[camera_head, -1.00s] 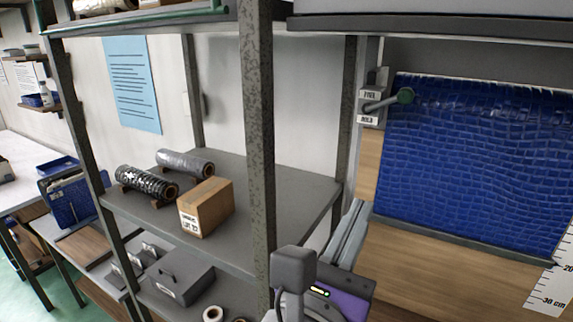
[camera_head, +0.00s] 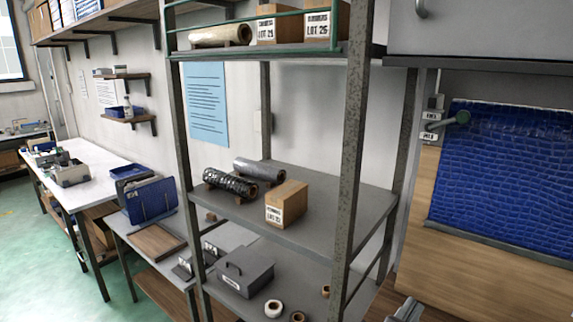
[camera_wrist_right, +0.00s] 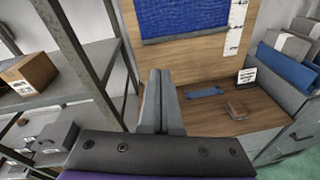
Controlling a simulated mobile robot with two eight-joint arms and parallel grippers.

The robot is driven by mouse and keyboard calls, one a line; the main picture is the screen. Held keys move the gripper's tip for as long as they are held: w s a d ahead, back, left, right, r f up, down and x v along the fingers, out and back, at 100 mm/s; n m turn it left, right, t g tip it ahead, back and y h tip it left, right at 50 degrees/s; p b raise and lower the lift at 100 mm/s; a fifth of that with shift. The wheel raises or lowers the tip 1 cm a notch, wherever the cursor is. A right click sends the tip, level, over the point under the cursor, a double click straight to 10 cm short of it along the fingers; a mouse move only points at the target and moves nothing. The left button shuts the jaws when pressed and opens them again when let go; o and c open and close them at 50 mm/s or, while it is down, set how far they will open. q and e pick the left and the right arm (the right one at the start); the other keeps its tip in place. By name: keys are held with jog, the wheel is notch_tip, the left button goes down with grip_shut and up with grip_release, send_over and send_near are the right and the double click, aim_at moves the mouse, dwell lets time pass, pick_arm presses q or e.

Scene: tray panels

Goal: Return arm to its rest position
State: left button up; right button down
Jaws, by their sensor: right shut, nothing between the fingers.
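My right gripper (camera_head: 408,309) shows only by its finger ends at the bottom edge of the head view, right of the shelf's front post. In the right wrist view its two grey fingers (camera_wrist_right: 160,100) lie together with nothing between them. They point towards a wooden bench top (camera_wrist_right: 205,112) below a blue panel (camera_wrist_right: 180,18). The rest of the right arm is out of the head view. My left gripper is in neither view.
A metal shelf rack (camera_head: 350,150) stands close, holding a cardboard box (camera_head: 287,205), dark rolls (camera_head: 230,183) and a grey metal box (camera_head: 245,271). The blue panel (camera_head: 510,160) hangs at right beside a lever (camera_head: 455,120). Green floor (camera_head: 60,270) is open at left.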

jog(key=s+f+m+g+y, duration=0.1)
jog(key=f+m+g+y, duration=0.1)
jog(key=f+m, duration=0.6)
jog(key=s+d+f+m+g+y, duration=0.1)
jog(key=f+m+y, duration=0.4)
jog(key=f, duration=1)
jog(key=s+f+m+g+y, duration=0.3)
jog(key=f+m+y, duration=0.1)
jog(key=f+m, duration=0.7)
jog(key=shift+d+f+m+g, duration=0.3)
jog(key=shift+d+f+m, duration=0.05)
jog(key=shift+m, duration=0.15)
